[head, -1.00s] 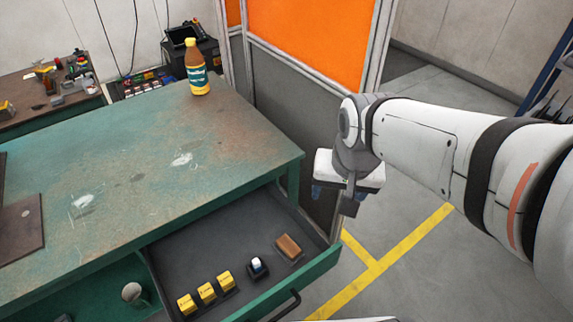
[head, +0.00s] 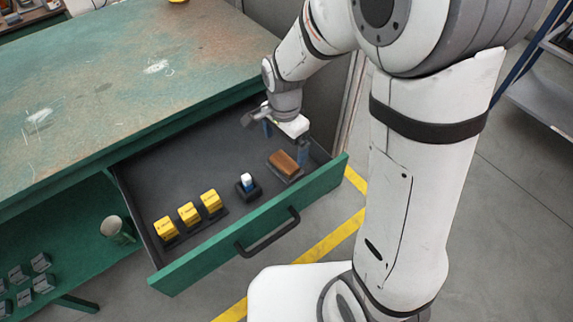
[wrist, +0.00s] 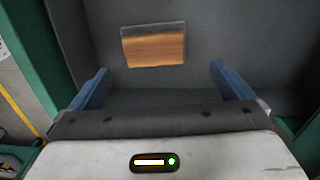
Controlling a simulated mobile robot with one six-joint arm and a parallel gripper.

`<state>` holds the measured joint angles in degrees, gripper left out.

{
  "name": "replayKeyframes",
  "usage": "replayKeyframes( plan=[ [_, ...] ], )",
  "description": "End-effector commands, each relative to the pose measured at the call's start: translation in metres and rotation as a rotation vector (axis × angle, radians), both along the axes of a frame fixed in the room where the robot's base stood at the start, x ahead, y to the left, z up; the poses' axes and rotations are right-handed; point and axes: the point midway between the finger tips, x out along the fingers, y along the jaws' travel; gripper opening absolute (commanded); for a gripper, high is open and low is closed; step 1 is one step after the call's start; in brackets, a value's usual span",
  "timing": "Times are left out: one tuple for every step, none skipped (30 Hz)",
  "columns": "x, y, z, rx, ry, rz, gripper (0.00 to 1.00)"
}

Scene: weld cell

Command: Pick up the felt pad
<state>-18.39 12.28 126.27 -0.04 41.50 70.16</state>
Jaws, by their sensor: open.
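The felt pad (head: 284,162) appears to be the brown rectangular block lying on a dark base at the right end of the open drawer. It also shows in the wrist view as a brown block (wrist: 154,47) with a thin grey far edge, ahead of the fingers. My gripper (head: 285,142) is over the drawer's back right part, just behind the block in the head view. Its blue fingers (wrist: 159,68) are spread wide, with nothing between them. The block lies beyond the fingertips, roughly centred between them and apart from both.
The green drawer (head: 318,184) has raised walls and a dark handle (head: 270,232). The worn green bench top (head: 130,80) overhangs behind. The drawer's middle floor is clear.

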Motion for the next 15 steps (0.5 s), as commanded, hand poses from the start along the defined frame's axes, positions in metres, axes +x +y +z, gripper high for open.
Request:
replayKeyframes(
  plan=[
    [-0.001, 0.000, -0.008, 0.000, 0.002, 0.000, 1.00],
    [-0.001, 0.000, -0.011, 0.000, 0.002, 0.001, 1.00],
    [-0.002, 0.000, -0.015, 0.000, 0.002, 0.002, 1.00],
    [-0.002, 0.000, -0.017, 0.000, 0.001, 0.003, 1.00],
    [-0.002, 0.001, -0.019, -0.001, 0.001, 0.004, 1.00],
    [-0.003, 0.001, -0.022, 0.000, 0.000, 0.005, 1.00],
    [-0.004, 0.001, -0.025, -0.001, 0.001, 0.005, 1.00],
    [-0.005, 0.001, -0.029, 0.000, 0.001, 0.006, 1.00],
    [-0.006, 0.002, -0.036, 0.000, 0.002, 0.006, 1.00],
    [-0.007, 0.002, -0.041, 0.000, 0.002, 0.007, 1.00],
    [-0.008, 0.002, -0.046, 0.000, 0.002, 0.007, 1.00],
    [-0.009, 0.002, -0.053, -0.001, 0.003, 0.007, 1.00],
    [-0.009, 0.002, -0.057, -0.001, 0.003, 0.007, 1.00],
    [-0.009, 0.002, -0.060, 0.000, 0.001, 0.007, 1.00],
    [-0.009, 0.002, -0.064, 0.000, 0.001, 0.008, 1.00]
  ],
)
